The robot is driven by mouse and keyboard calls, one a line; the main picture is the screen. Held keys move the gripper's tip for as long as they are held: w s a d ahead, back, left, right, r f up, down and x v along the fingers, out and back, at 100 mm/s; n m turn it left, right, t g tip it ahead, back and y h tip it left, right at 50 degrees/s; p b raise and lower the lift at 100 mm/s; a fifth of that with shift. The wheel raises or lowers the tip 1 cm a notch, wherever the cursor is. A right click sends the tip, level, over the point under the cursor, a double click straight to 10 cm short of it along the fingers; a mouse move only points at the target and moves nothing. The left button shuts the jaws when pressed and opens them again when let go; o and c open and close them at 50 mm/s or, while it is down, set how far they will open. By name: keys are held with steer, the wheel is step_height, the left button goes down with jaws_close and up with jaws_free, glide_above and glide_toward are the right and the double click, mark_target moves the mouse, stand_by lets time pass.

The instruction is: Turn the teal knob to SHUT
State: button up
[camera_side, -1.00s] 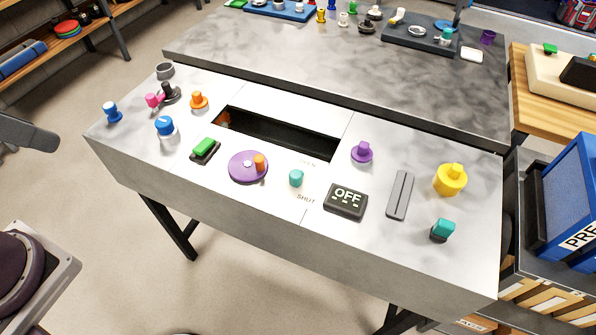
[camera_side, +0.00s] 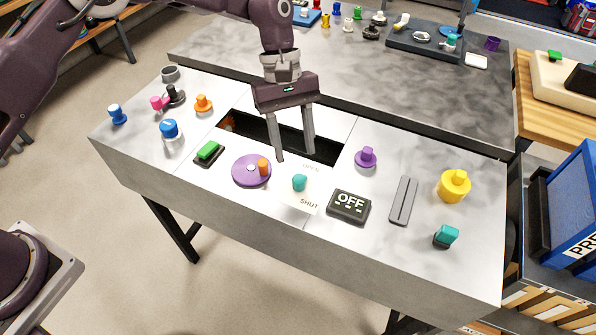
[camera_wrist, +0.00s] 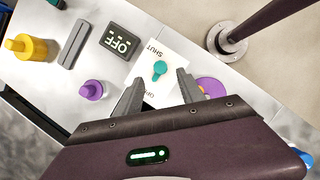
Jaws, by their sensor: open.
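The teal knob (camera_side: 299,182) stands on a pale plate with an OPEN label on its far side and a SHUT label on its near side. In the wrist view the teal knob (camera_wrist: 160,67) shows between the finger lines, its narrow end towards the OPEN label. My gripper (camera_side: 295,156) hangs pointing down, open and empty, above the panel just behind the knob. In the wrist view both fingers of my gripper (camera_wrist: 159,77) are spread, and neither appears to touch the knob.
A purple disc with an orange peg (camera_side: 249,171) sits left of the knob. An OFF display (camera_side: 348,206) and a purple knob (camera_side: 366,158) are to the right. A second teal knob (camera_side: 446,236) stands far right. A dark slot (camera_side: 255,128) lies behind.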

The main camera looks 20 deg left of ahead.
mark_target(299, 177)
steer(key=x, duration=0.6)
steer(key=shift+s+d+f, duration=0.1)
steer(key=shift+s+f, duration=0.05)
steer(key=shift+f, duration=0.25)
jaws_close()
